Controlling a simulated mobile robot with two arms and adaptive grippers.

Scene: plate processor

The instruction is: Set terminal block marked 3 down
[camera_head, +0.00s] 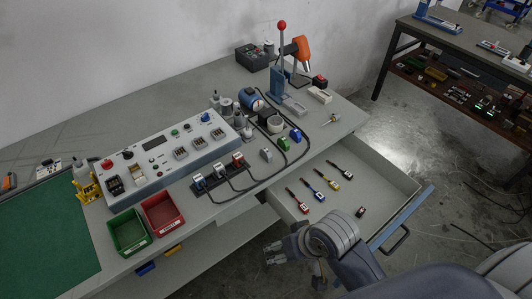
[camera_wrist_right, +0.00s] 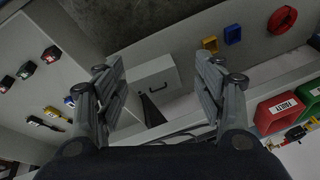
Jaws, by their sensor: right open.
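My right gripper (camera_head: 272,252) is in front of the bench, left of the open drawer in the head view. In the right wrist view (camera_wrist_right: 160,82) its two fingers stand wide apart with nothing between them. A small dark and red block (camera_head: 361,211) lies alone in the drawer near its front. Several small dark blocks (camera_wrist_right: 50,54) show at the left of the right wrist view. No number 3 is readable, so I cannot tell which is terminal block 3. My left gripper is not in view.
The open drawer (camera_head: 395,172) also holds several colour-handled tools (camera_head: 326,180). A green bin (camera_head: 128,232) and a red bin (camera_head: 162,213) stand at the bench's front edge, beside a control panel (camera_head: 158,155). The green mat (camera_head: 45,245) is clear.

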